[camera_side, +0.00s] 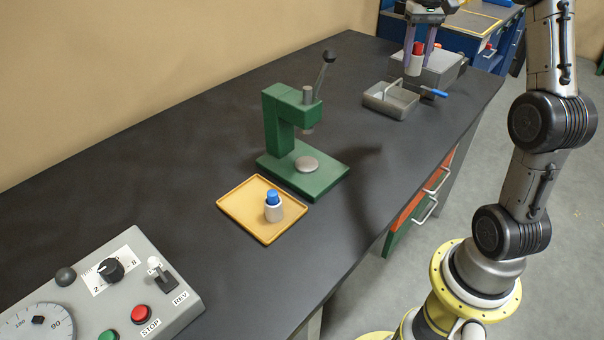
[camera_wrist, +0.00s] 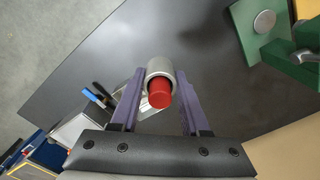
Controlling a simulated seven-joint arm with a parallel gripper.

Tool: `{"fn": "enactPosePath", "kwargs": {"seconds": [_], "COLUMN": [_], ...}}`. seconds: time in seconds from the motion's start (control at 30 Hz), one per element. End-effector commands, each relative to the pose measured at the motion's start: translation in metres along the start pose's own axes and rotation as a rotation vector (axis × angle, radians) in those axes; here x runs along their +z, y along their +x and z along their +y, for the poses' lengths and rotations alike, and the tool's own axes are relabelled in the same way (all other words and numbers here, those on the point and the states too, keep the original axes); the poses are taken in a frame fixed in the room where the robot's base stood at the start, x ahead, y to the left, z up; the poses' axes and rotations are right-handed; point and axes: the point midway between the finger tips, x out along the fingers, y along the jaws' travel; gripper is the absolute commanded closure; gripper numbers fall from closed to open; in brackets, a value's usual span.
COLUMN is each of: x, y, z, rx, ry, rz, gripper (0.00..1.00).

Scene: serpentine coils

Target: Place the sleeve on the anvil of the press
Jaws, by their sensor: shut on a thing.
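A light grey sleeve (camera_side: 415,66) with a red plug (camera_side: 418,48) in its top is held upright in my gripper (camera_side: 419,60) at the back of the bench. In the wrist view the sleeve (camera_wrist: 159,70) and red plug (camera_wrist: 160,94) sit between the two purple fingers of my gripper (camera_wrist: 160,78), which is shut on the sleeve. The green press (camera_side: 284,115) stands mid-bench, well apart from my gripper. Its anvil (camera_side: 307,164), a round grey disc on the green base, is bare; it also shows in the wrist view (camera_wrist: 265,22).
A yellow tray (camera_side: 245,226) in front of the press holds a pale cylinder with a blue top (camera_side: 273,206). A grey open bin (camera_side: 390,103) and a grey block (camera_side: 448,72) are near my gripper. The press lever (camera_side: 324,70) sticks up. A control panel (camera_side: 130,270) is at front left.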

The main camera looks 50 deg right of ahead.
Motion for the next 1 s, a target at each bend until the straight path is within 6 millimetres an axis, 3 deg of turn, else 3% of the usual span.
{"fn": "enactPosePath", "kwargs": {"seconds": [0.17, 0.27, 0.47, 0.6, 0.8, 1.0], "x": [0.009, 0.025, 0.081, 0.13, 0.186, 0.222], "y": [0.011, 0.029, 0.074, 0.103, 0.132, 0.146], "z": [-0.019, -0.046, -0.112, -0.151, -0.184, -0.207], "rx": [0.0, 0.0, 0.0, 0.001, 0.0, 0.0], "ry": [-0.035, -0.084, -0.207, -0.293, -0.389, -0.468], "rz": [-0.001, -0.003, -0.002, -0.002, 0.0, 0.0], "gripper": [1.0, 1.0, 1.0, 1.0, 1.0, 1.0]}}
